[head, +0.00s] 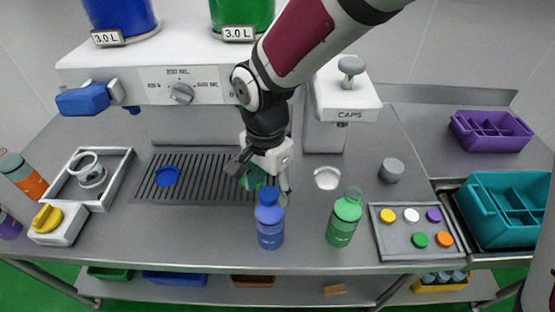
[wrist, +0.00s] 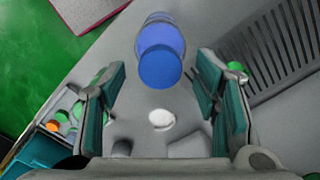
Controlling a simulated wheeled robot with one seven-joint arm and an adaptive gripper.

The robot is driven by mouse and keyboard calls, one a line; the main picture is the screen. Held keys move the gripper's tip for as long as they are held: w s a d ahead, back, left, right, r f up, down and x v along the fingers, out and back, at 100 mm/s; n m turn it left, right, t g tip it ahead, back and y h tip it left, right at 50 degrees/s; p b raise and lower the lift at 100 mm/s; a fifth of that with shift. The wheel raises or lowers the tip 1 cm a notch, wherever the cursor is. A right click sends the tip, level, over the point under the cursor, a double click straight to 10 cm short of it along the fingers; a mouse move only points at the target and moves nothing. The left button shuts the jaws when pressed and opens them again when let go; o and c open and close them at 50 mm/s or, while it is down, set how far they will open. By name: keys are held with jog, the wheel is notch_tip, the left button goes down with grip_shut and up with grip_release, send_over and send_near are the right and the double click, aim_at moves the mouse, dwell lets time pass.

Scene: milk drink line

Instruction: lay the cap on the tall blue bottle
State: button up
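The tall blue bottle (head: 270,234) stands upright on the counter, just in front of my gripper (head: 262,180) in the head view. A round blue cap (wrist: 160,68) shows at its top in the wrist view, with the lighter blue bottle (wrist: 160,34) behind it. The cap looks seated on the neck (head: 268,195), though the exact fit is too small to tell. My gripper is open, with its teal pads wide apart on either side of the cap and clear gaps to both.
A green bottle (head: 344,220) stands right of the blue one. A tray (head: 390,249) of several coloured caps lies further right. A white dish (head: 327,178) sits below the CAPS dispenser (head: 345,100). A blue round thing (head: 168,176) lies on the drip grille (head: 210,180).

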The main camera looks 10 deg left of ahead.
notch_tip(320, 180, up, 12)
dwell(0.7)
jog(key=d+r+n+t, duration=0.1)
jog(key=d+r, duration=0.3)
jog(key=d, duration=0.5)
jog(key=d+r+n+t, duration=0.2)
jog(key=d+r, duration=0.2)
jog(key=d, duration=0.5)
jog(key=s+d+n+t, duration=0.2)
jog(key=s+d, duration=0.7)
jog(key=d, duration=0.3)
jog(key=shift+d+r+n+t, duration=0.15)
jog(key=shift+d+n+t, duration=0.15)
